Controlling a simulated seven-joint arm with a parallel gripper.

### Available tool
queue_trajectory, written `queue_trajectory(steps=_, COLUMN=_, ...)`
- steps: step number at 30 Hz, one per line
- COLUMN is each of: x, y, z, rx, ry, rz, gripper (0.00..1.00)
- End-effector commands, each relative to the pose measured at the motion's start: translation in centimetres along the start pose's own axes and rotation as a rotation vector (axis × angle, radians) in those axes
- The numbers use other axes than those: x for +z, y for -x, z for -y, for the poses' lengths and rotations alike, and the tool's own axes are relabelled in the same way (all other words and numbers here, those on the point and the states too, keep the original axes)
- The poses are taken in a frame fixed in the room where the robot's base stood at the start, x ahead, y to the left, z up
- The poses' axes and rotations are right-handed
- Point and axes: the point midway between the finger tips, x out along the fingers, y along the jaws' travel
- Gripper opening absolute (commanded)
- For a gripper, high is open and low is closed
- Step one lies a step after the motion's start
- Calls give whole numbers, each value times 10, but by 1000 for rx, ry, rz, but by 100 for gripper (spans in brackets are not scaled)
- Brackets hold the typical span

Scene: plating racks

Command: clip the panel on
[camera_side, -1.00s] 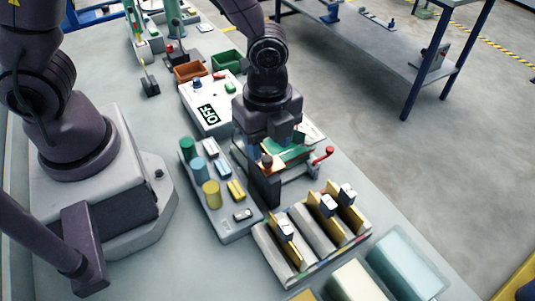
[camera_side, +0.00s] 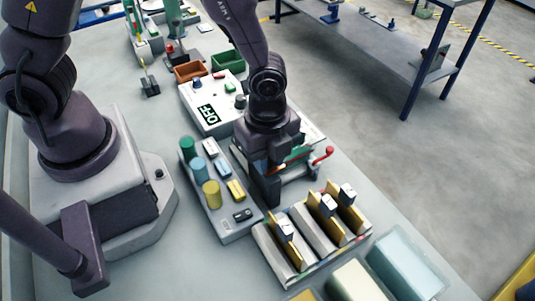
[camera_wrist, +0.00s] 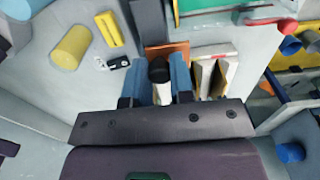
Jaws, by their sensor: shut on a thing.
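My gripper (camera_side: 267,190) points down between the parts tray and the fixture with the red-knobbed lever (camera_side: 322,155). In the wrist view, its blue fingers (camera_wrist: 161,85) are shut on a small white piece with a black top (camera_wrist: 160,76), which looks like a clip. A copper-orange panel (camera_wrist: 168,49) stands just beyond the held piece; I cannot tell whether they touch. A similar black-and-white clip (camera_side: 243,215) lies on the tray and also shows in the wrist view (camera_wrist: 118,63). My gripper hides most of the fixture in the side view.
The grey tray (camera_side: 232,237) holds several coloured cylinders and yellow blocks. A rack (camera_side: 268,250) with yellow panels and clips stands in front.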

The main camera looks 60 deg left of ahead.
Motion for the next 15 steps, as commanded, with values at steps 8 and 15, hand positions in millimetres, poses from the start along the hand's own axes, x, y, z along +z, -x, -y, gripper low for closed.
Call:
queue_trajectory(steps=8, x=30, y=0, z=1, rx=0, ry=7, rz=1, gripper=0)
queue_trajectory(steps=15, x=40, y=1, z=0, rx=-1, ry=3, rz=2, gripper=0)
